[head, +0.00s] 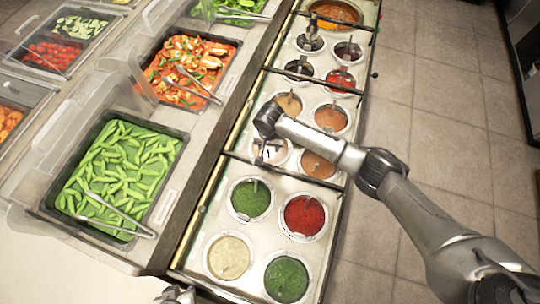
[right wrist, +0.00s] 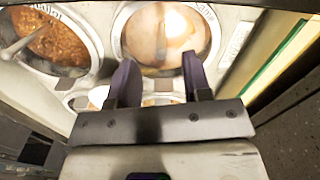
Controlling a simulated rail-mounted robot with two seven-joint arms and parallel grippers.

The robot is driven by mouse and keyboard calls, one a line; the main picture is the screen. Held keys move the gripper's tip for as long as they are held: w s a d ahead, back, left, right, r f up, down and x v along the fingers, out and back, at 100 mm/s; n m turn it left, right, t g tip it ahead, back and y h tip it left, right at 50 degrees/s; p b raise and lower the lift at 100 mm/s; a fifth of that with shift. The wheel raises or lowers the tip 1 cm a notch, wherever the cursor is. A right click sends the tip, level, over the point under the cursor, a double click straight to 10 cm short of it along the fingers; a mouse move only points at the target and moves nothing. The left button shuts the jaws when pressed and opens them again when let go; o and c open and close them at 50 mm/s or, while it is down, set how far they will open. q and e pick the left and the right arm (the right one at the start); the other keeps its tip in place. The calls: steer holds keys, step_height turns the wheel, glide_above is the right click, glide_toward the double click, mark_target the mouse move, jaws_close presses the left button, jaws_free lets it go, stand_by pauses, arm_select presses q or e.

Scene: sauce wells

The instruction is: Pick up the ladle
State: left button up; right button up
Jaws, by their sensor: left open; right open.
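Several sauce wells hold small ladles, so I cannot tell which one the task means. My right arm reaches over the wells in the head view, and its gripper (head: 267,150) points down at the pale-sauce well (head: 285,152), partly hiding it. In the right wrist view the right gripper's two dark fingers (right wrist: 160,88) are apart with nothing held between them. A round well of pale sauce (right wrist: 165,32) lies beyond them. A ladle handle (right wrist: 14,46) leans in the brown-sauce well at left. My left gripper (head: 178,294) just shows at the bottom edge, away from the wells.
Green (head: 251,199), red (head: 303,216) and cream (head: 229,257) sauce wells stand at the near end. Left of the wells are deep trays of green pods (head: 118,180) and mixed vegetables (head: 190,68) with tongs. Bare tiled floor (head: 445,125) lies to the right.

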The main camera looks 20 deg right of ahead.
mark_target(269, 149)
steer(key=shift+a+f+b, duration=0.15)
steer(key=shift+f+b, duration=0.3)
steer(key=shift+f, duration=2.4)
jaws_close()
